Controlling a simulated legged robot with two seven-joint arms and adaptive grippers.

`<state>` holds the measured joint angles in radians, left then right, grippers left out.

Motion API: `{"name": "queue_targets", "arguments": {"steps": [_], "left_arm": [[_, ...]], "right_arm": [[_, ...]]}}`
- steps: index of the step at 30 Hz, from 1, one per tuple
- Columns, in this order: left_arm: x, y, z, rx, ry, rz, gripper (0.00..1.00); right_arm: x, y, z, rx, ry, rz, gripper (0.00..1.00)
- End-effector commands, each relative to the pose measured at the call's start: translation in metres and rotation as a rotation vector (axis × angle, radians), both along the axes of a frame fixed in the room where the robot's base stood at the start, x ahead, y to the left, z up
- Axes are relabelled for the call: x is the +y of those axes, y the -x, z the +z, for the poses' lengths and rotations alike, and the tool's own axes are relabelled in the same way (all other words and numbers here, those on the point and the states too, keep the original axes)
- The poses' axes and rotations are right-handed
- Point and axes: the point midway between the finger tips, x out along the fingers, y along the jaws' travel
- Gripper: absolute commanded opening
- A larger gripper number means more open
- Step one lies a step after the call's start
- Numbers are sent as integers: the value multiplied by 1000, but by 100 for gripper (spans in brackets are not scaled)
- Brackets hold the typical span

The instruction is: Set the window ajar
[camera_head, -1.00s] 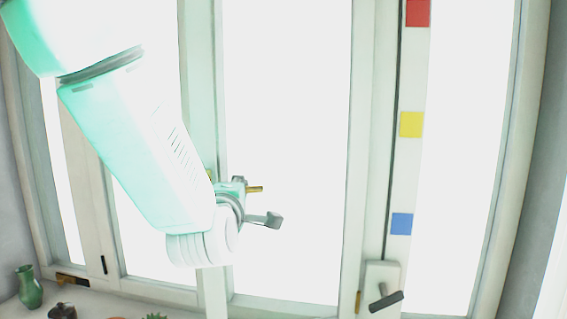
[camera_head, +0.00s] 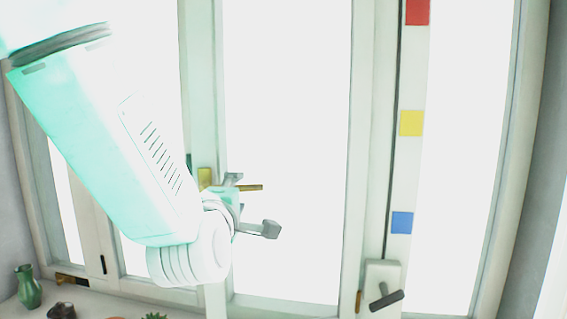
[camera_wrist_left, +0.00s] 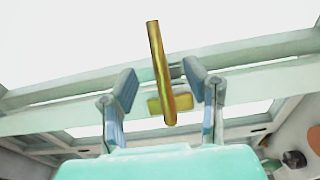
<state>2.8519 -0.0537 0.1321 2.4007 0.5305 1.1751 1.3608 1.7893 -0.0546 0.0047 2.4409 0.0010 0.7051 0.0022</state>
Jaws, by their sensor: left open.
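The window (camera_head: 203,90) has white frames and bright panes across the head view, and it looks shut. Its brass handle (camera_head: 252,187) sticks out to the right from a brass plate (camera_head: 205,177) on the frame. My left gripper (camera_head: 252,203) is open at the handle. In the left wrist view the brass handle (camera_wrist_left: 160,75) runs between the two spread fingers of my left gripper (camera_wrist_left: 162,85), with a gap on each side. My forearm hides part of the left panes. My right gripper is not in view.
A dark grey lever (camera_head: 385,299) sits on a white plate at the lower right. Red, yellow and blue squares (camera_head: 402,223) mark the right frame post. A green vase (camera_head: 28,288) and a dark object (camera_head: 61,311) stand on the sill at the lower left.

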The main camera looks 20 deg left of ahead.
Motion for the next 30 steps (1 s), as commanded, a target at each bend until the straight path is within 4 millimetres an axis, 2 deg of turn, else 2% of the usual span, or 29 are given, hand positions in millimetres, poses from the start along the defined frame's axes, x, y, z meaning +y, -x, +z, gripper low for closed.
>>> {"name": "queue_targets", "arguments": {"steps": [13, 30], "left_arm": [[-12, 32, 0, 0, -1, 0, 41], [-13, 35, -2, 6, -4, -1, 41]], "right_arm": [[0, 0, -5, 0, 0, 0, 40], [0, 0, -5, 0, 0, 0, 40]]}}
